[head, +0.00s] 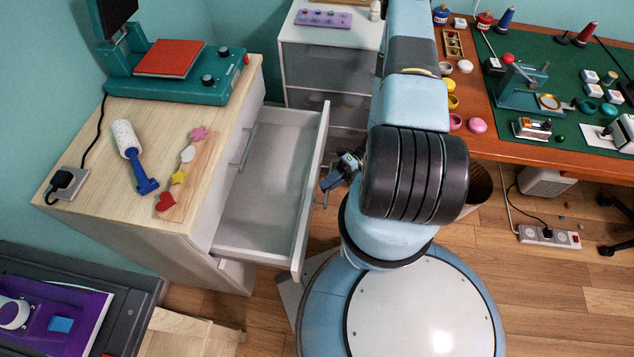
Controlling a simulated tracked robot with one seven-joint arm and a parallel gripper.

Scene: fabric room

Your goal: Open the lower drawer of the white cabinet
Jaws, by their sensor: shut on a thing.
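The white cabinet (190,256) with a light wood top stands at the left. Its lower drawer (303,218) is pulled well out toward my body, and its grey inside looks empty. The handle of a closed drawer above (243,150) shows on the cabinet face. My gripper (324,190) is at the outer side of the open drawer's front, shut on the drawer handle (326,201). The handle is partly hidden by my fingers.
A lint roller (130,158), a teal machine (181,95) and a board with small coloured shapes (188,177) rest on the cabinet top. A grey-drawer unit (320,65) stands behind. A wooden desk (560,158) is at the right. Wood floor is open at lower right.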

